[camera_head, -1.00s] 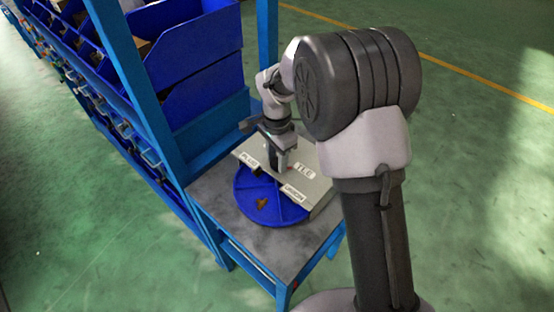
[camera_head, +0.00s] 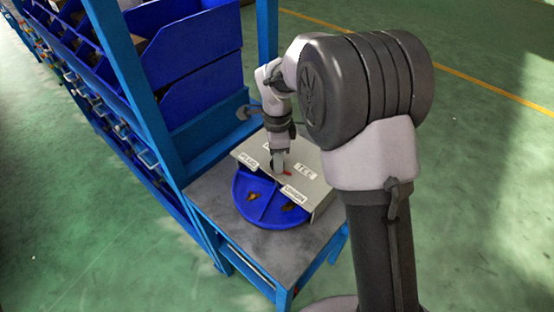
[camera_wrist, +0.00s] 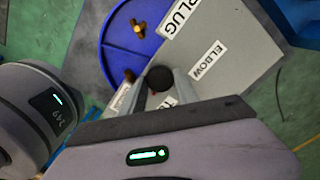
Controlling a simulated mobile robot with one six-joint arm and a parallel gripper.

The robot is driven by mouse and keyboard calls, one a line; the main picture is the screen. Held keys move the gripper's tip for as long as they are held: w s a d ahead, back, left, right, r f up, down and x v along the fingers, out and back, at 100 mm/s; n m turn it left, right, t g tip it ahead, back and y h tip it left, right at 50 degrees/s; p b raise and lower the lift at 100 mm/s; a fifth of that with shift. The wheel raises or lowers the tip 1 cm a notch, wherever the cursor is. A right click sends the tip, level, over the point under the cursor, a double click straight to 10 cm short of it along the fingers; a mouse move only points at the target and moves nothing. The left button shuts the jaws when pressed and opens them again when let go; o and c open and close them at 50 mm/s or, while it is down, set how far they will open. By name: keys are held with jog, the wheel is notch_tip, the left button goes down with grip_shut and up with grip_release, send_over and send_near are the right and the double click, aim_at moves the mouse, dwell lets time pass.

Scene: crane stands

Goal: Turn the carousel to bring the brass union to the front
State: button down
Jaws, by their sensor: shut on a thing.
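The blue carousel (camera_head: 262,214) shows in its open part in front of a grey cover (camera_head: 318,186) labelled PLUG, TEE and UNION; ELBOW shows in the wrist view. A divider runs across the open part, with one brass fitting (camera_head: 253,196) left of it and another (camera_head: 289,207) right of it. The wrist view shows both, one far (camera_wrist: 138,28) and one near the knob (camera_wrist: 129,75). I cannot tell which is the union. My gripper (camera_head: 279,170) points down at the carousel's middle, shut on a dark round knob (camera_wrist: 160,79). The cover hides the other compartments.
The carousel stands on a grey-topped table (camera_head: 215,195) with a blue frame. A blue rack post (camera_head: 130,80) and blue bins (camera_head: 195,60) stand close on the left and behind. Green floor lies open to the right and in front.

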jog(key=shift+w+m+b, duration=0.1)
jog(key=shift+m+b, duration=1.4)
jog(key=shift+m, duration=1.6)
jog(key=shift+r+m+b, duration=0.1)
jog(key=shift+m+b, duration=1.25)
jog(key=shift+m, duration=1.95)
jog(key=c, duration=0.9)
grip_release()
notch_tip(320, 180, up, 17)
jog(key=p, duration=0.6)
jog(key=shift+r, duration=0.2)
